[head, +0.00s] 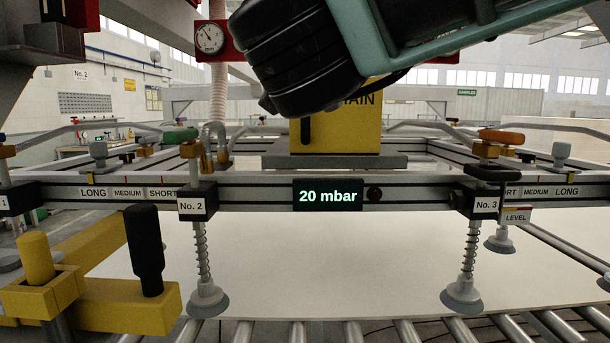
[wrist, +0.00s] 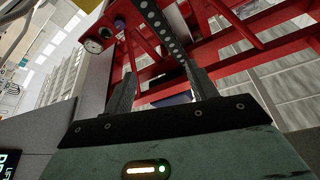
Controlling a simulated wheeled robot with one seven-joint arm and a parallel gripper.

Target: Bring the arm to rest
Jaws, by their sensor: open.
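My gripper (wrist: 162,82) shows in the wrist view with its two dark fingers spread apart. Nothing is held between them; a red frame (wrist: 240,60) shows behind and beyond. In the head view my arm's dark and teal links cross the upper middle and right, above the suction gantry (head: 250,190). They cover part of the yellow box (head: 345,135) there. The fingers do not show clearly in the head view.
A pale sheet (head: 340,265) lies on rollers (head: 298,331) under the suction cups (head: 207,298). A display (head: 328,195) reads 20 mbar. A yellow bracket with a black handle (head: 145,245) stands at the lower left. A red-mounted gauge (head: 209,38) is at the upper left.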

